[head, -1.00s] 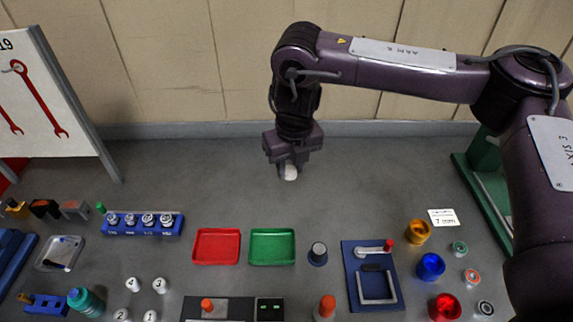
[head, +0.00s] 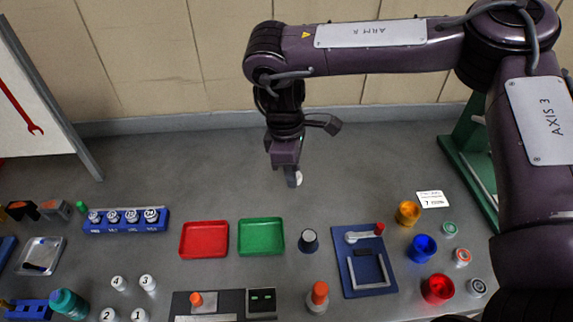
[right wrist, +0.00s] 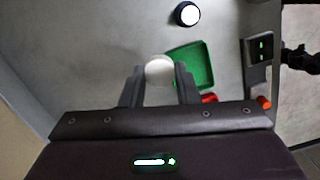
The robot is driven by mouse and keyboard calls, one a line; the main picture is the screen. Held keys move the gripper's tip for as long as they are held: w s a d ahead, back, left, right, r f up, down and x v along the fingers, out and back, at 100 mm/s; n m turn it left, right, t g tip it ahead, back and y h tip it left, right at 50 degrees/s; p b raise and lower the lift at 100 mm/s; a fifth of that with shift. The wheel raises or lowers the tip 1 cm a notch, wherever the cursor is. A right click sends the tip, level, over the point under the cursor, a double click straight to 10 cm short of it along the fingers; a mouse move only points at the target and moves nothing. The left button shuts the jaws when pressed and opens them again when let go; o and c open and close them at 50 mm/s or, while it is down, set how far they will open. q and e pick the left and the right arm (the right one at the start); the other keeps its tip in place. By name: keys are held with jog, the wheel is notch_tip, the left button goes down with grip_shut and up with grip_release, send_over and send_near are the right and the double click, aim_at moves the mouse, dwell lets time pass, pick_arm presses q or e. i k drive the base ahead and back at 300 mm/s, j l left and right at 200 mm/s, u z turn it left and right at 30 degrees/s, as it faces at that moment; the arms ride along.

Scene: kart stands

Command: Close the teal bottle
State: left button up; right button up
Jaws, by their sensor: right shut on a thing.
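The teal bottle (head: 67,303) stands at the lower left of the head view, near the picture's bottom edge. It is too small there to tell whether its mouth is covered. My right gripper (head: 294,180) points down above the open grey bench, behind the green tray and far from the bottle. It is shut on a white round cap (right wrist: 160,70), which shows between the fingers in the right wrist view. My left gripper is not in view.
A red tray (head: 204,240) and a green tray (head: 261,237) lie mid-bench. A blue rack (head: 126,221) holds several small bottles. Numbered white pieces (head: 148,283) stand near the teal bottle. A blue fixture plate (head: 363,262) and coloured cups are at right.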

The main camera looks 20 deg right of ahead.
aim_at(66, 303)
jog(key=u, duration=1.25)
